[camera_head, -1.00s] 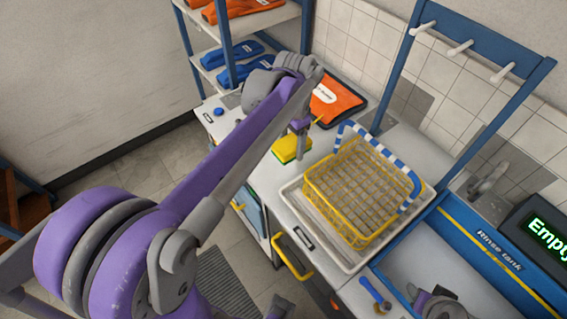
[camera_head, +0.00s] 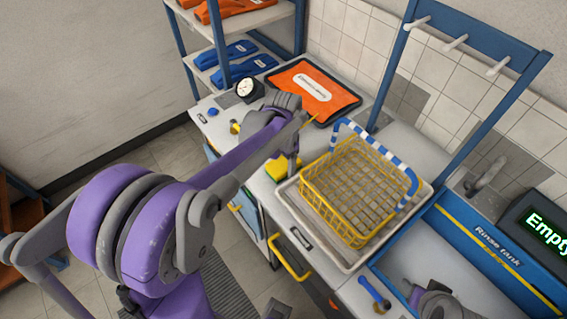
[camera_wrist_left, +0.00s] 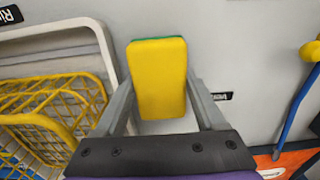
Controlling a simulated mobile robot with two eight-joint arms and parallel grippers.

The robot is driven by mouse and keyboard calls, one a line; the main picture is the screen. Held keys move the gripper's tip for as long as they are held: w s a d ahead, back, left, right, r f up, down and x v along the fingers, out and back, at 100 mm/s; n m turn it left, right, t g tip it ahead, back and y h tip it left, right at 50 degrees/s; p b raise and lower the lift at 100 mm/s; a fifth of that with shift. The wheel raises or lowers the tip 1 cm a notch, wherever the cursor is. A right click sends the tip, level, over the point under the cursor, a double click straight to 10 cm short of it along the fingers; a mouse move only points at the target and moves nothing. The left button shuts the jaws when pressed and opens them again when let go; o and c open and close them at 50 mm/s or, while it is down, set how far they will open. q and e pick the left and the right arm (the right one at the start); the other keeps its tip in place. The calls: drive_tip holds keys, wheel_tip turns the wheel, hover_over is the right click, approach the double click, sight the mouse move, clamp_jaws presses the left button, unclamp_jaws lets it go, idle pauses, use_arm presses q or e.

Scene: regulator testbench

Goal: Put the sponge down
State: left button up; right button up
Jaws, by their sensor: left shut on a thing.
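The sponge (camera_head: 277,170) is yellow with a green layer, mostly hidden behind my left arm in the head view. My left gripper (camera_head: 291,164) is shut on it, near the counter's front edge, left of the yellow wire basket (camera_head: 335,210). In the left wrist view the sponge (camera_wrist_left: 158,78) sits between the two grey fingers of the gripper (camera_wrist_left: 160,95), over the pale counter (camera_wrist_left: 235,50). I cannot tell whether it touches the counter. A grey part that may be my right gripper (camera_head: 436,303) shows at the bottom edge; its fingers are not clear.
The basket has a blue-and-white handle and stands in a white tray (camera_head: 352,264). An orange mat (camera_head: 340,101) lies at the back, beside a dial gauge (camera_head: 246,89). A rinse tank (camera_head: 490,255) is at right.

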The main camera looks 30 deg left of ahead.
sight(284, 163)
use_arm(q)
drive_tip(key=shift+f, duration=0.1)
drive_tip(key=shift+f+b, duration=0.3)
drive_tip(key=o, duration=1.2)
drive_tip(key=shift+s, duration=0.2)
drive_tip(key=shift+c, duration=0.2)
wheel_tip(284, 163, up, 13)
drive_tip(key=p, duration=0.1)
drive_tip(key=shift+w, duration=0.2)
drive_tip(key=shift+f, duration=0.15)
